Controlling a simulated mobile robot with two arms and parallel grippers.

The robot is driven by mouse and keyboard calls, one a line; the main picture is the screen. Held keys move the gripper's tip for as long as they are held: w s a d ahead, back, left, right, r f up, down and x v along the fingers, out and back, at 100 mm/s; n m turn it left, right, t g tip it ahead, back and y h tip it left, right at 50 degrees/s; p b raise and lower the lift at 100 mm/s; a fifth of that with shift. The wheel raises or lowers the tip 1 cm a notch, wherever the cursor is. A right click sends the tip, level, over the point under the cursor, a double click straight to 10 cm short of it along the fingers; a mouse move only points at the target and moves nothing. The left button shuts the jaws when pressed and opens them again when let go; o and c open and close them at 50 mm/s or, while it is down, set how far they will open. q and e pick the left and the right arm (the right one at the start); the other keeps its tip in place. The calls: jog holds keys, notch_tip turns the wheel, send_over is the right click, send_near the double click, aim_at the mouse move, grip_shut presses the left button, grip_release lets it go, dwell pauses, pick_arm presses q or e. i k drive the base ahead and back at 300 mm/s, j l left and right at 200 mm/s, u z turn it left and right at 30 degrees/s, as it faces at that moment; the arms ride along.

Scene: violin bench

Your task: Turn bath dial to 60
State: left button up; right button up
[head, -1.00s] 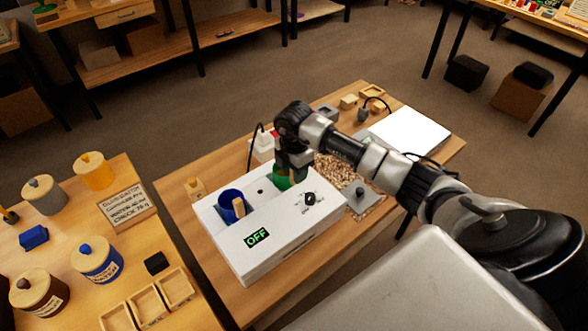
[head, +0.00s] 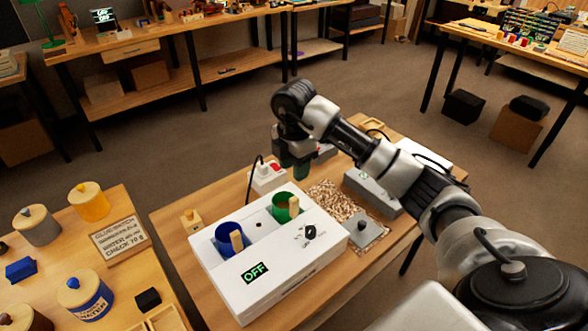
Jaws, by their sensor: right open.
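The bath is a white box (head: 290,278) on the middle table, with a display (head: 255,272) reading OFF. Its black dial (head: 310,232) sits on the top near the right side, with small marks around it too fine to read. A blue pot (head: 228,238) and a green pot (head: 285,207) stand in its openings, each with a wooden handle. My right gripper (head: 294,172) hangs open and empty above and behind the green pot, apart from the dial. My left gripper is not in view.
A white block with a red switch (head: 267,175) and a cable stands behind the bath. Wood chips (head: 338,200) and a grey block with a knob (head: 362,227) lie to its right. The left table holds jars and a sign (head: 120,237).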

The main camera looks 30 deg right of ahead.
aim_at(311, 230)
jog(key=z, duration=1.2)
